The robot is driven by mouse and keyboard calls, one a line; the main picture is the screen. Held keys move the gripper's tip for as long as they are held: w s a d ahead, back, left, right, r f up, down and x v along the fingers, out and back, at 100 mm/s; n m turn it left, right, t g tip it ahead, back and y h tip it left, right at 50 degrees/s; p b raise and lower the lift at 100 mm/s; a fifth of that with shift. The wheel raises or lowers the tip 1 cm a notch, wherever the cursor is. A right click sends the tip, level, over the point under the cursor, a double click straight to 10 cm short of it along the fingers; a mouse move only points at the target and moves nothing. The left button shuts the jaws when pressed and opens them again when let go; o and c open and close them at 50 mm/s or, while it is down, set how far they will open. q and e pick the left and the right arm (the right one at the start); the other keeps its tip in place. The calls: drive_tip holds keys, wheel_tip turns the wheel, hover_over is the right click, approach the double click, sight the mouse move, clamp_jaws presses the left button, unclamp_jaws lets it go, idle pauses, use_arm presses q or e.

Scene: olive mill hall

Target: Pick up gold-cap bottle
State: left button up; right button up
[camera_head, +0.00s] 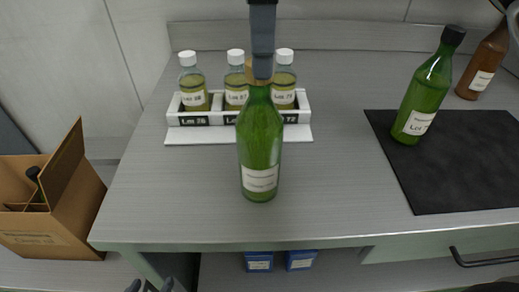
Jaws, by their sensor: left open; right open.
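The gold-cap bottle (260,140) is green glass with a white label. It stands upright on the grey worktop near the middle, in front of the vial rack. Its gold cap is mostly hidden behind a dark grey vertical bar (263,35) that comes down from the top edge; I cannot tell whether they touch. My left gripper (150,287) shows only as dark fingertips at the bottom edge, apart and empty, below and left of the bottle. A dark part at the bottom right edge appears to be my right gripper (492,287), mostly cut off and far from the bottle.
A dark-capped green bottle (428,85) stands on a black mat (465,165), with a brown bottle (487,62) behind. A cardboard box (75,225) is at left. Blue boxes (258,262) sit below the worktop.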

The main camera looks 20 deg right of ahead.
hover_over(259, 139)
drive_tip(key=w+d, duration=0.1)
drive_tip(key=w, duration=0.2)
drive_tip(key=shift+f, duration=2.8)
drive_tip(key=c, duration=1.2)
